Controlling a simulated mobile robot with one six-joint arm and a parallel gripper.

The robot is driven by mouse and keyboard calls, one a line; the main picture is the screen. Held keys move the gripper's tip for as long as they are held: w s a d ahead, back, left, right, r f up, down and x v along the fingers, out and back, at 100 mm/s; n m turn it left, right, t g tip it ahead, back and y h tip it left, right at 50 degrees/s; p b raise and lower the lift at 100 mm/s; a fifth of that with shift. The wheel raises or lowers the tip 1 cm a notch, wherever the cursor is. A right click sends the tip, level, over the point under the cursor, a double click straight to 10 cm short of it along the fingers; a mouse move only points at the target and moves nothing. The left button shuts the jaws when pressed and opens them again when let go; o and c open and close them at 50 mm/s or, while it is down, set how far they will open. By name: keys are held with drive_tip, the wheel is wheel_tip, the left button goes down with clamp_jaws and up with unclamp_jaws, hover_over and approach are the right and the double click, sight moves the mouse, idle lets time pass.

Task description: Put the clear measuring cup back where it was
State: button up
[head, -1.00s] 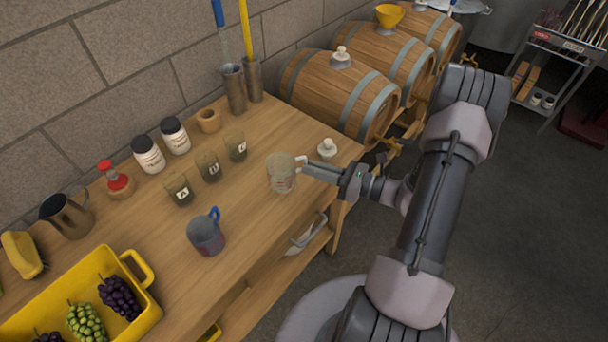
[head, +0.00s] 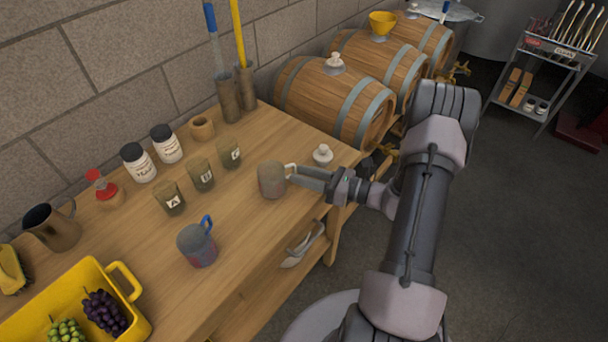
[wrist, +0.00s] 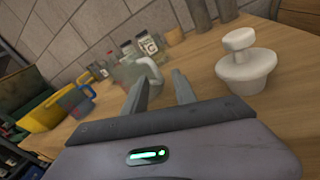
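The clear measuring cup (head: 271,181) stands upright on the wooden bench near its front right edge, with red marks on its side and a pale handle facing my gripper. It also shows in the wrist view (wrist: 129,74), with the handle just ahead of the fingertips. My gripper (head: 293,178) is at the handle side of the cup. In the wrist view its fingers (wrist: 160,80) are apart, with a visible gap between them and the handle near the left fingertip. Whether that finger touches the handle, I cannot tell.
A white stopper (head: 322,155) stands right behind the gripper, close in the wrist view. A blue-handled cup (head: 197,246) stands to the left. Several lettered glasses (head: 201,176) stand behind. A yellow crate (head: 125,320) holds grapes. Barrels (head: 335,97) stand beyond the bench.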

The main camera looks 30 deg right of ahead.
drive_tip(key=shift+r, duration=0.1)
drive_tip(key=p+v, duration=0.4)
drive_tip(key=v, duration=0.8)
drive_tip(key=s+a+r+n+g+h, duration=0.1)
drive_tip(key=a+r+n+g, duration=1.25)
drive_tip(key=a, duration=0.55)
drive_tip(key=s+a+r+n+t+h, duration=0.5)
drive_tip(key=s+r+n, duration=0.5)
drive_tip(key=n, duration=0.4)
drive_tip(key=a+r+h, duration=0.1)
drive_tip(key=a+h, duration=0.1)
drive_tip(key=shift+a+r+h, duration=0.3)
drive_tip(key=shift+a+r, duration=0.05)
drive_tip(key=shift+r, duration=0.05)
drive_tip(key=shift+d, duration=0.1)
